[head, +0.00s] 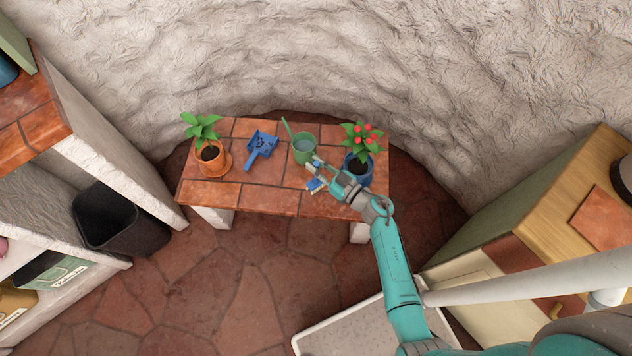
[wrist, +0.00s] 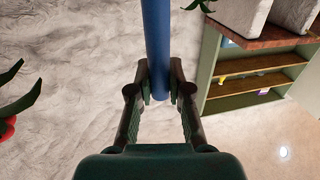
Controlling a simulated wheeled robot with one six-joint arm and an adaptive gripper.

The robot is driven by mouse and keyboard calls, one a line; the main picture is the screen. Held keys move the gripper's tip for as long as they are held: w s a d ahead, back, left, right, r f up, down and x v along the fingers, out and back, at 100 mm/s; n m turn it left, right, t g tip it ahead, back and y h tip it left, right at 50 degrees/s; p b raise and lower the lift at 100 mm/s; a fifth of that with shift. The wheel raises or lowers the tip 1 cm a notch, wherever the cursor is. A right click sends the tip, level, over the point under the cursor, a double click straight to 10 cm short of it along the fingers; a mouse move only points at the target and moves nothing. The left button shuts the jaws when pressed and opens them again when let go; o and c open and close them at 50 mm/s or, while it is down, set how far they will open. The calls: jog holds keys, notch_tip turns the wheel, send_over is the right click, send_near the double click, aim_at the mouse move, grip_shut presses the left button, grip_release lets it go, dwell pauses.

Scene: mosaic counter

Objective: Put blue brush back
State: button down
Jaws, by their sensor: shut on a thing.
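My gripper (head: 318,170) is over the right part of the tiled counter, between the green watering can and the blue pot. It is shut on the blue brush (head: 315,185), whose head with pale bristles shows just below the fingers. In the wrist view, my gripper (wrist: 160,88) has its fingers on both sides of the blue brush handle (wrist: 157,40). I cannot tell whether the bristles touch the tiles. A blue dustpan (head: 260,145) with dark bits on it lies left of the watering can.
On the counter (head: 263,192) stand an orange pot (head: 213,162) with a leafy plant, the green watering can (head: 303,149) and a blue pot (head: 357,172) with red flowers. The front middle tiles are clear. A dark bin (head: 120,220) is at the left shelf.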

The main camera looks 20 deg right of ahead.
jog(key=shift+f, duration=3.55)
jog(key=c, duration=1.1)
grip_release()
jog(key=v, duration=1.2)
jog(key=shift+a, duration=0.1)
